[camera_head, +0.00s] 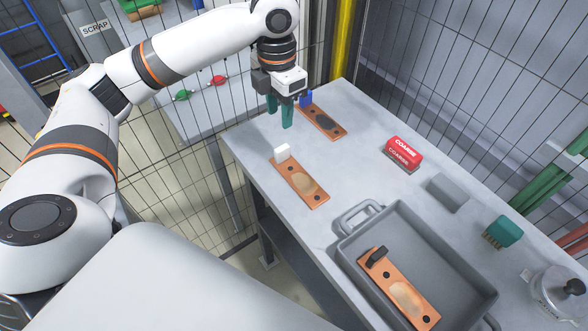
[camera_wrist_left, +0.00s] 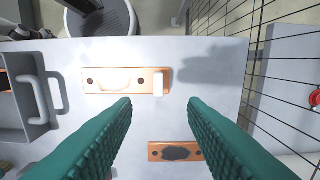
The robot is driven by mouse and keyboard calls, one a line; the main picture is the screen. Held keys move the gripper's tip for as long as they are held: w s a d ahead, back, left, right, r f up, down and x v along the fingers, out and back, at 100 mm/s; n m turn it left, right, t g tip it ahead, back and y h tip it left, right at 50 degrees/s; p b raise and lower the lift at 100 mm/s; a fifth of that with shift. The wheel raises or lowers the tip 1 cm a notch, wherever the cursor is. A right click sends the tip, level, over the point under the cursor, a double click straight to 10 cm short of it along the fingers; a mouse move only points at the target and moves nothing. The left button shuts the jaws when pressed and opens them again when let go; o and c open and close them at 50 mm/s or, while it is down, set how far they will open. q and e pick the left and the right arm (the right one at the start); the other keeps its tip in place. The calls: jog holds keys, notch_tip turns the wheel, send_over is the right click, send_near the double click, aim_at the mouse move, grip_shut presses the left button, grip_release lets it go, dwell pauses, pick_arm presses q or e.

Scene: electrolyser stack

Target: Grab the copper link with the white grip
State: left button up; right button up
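The copper link with the white grip (camera_head: 301,183) lies flat on the grey table in the head view, its white grip (camera_head: 282,152) at the far end. It also shows in the left wrist view (camera_wrist_left: 122,81), with the white grip at its right end. My left gripper (camera_head: 280,112) is open and empty above the table, beyond the white grip and near the copper link with the blue grip (camera_head: 322,121). That second link shows between the green fingers in the left wrist view (camera_wrist_left: 176,152). My right gripper is in neither view.
A grey tray (camera_head: 345,250) at the front holds a copper link with a black grip (camera_head: 400,290). A red block marked COARSE (camera_head: 402,152), a grey block (camera_head: 448,193), a green brush (camera_head: 503,231) and a metal canister (camera_head: 556,292) stand along the right. Wire mesh fencing borders the table.

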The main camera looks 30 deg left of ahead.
pick_arm(q)
send_over(282, 147)
jog(key=f, duration=0.3)
jog(key=f+p, duration=0.1)
jog(key=f, duration=0.2)
jog(key=shift+s, duration=0.2)
jog(key=shift+w+f, duration=0.1)
jog(key=shift+f, duration=0.5)
notch_tip(282, 147, down, 5)
jog(key=shift+r+p, duration=0.2)
jog(key=shift+p, duration=0.3)
grip_shut()
jog(key=shift+r, duration=0.1)
